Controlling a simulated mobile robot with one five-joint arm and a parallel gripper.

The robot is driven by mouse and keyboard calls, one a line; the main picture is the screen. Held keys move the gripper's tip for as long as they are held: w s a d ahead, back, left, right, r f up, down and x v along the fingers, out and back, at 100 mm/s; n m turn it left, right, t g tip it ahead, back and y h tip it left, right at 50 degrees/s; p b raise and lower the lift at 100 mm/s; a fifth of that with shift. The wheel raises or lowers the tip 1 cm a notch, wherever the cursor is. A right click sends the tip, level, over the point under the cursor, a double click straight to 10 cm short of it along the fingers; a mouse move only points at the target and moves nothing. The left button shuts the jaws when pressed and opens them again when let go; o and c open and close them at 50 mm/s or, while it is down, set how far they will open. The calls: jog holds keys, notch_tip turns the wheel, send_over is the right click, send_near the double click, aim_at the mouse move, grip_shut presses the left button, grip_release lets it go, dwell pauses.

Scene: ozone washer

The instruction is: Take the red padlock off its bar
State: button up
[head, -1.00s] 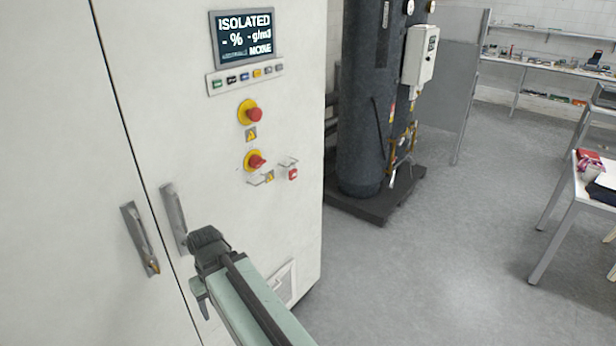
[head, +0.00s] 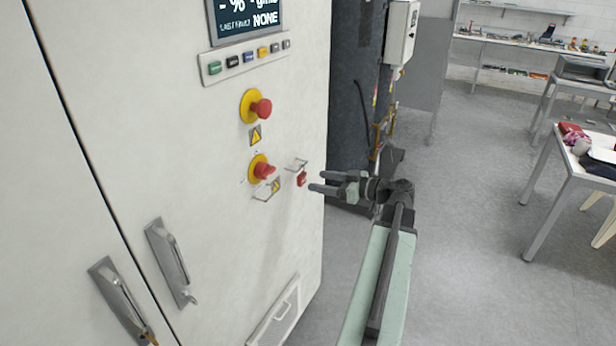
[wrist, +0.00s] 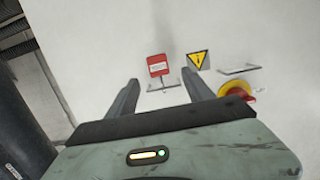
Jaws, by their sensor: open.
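The red padlock (head: 301,179) hangs from a small metal bar (head: 297,165) on the white cabinet's front, near its right edge. In the wrist view the padlock (wrist: 158,65) shows between and beyond my fingertips, with the bar (wrist: 164,87) beside it. My gripper (head: 318,182) is open and empty, to the right of the padlock in the head view, its two fingers pointing left toward the cabinet. In the wrist view my gripper (wrist: 160,84) has a finger on each side of the padlock. No contact with the padlock shows.
A red rotary switch (head: 264,171) on a yellow plate and an empty second bar (head: 266,192) are left of the padlock. A red emergency button (head: 260,107) is above. A dark tank (head: 355,90) stands behind the cabinet. Open floor (head: 470,200) lies to the right.

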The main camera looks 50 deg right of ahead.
aim_at(301, 174)
jog(key=b+x, duration=0.1)
jog(key=x, duration=0.6)
jog(key=shift+w, duration=0.45)
jog(key=shift+c, duration=0.3)
grip_shut()
jog(key=shift+r+p, duration=1.05)
jog(key=shift+r, duration=0.15)
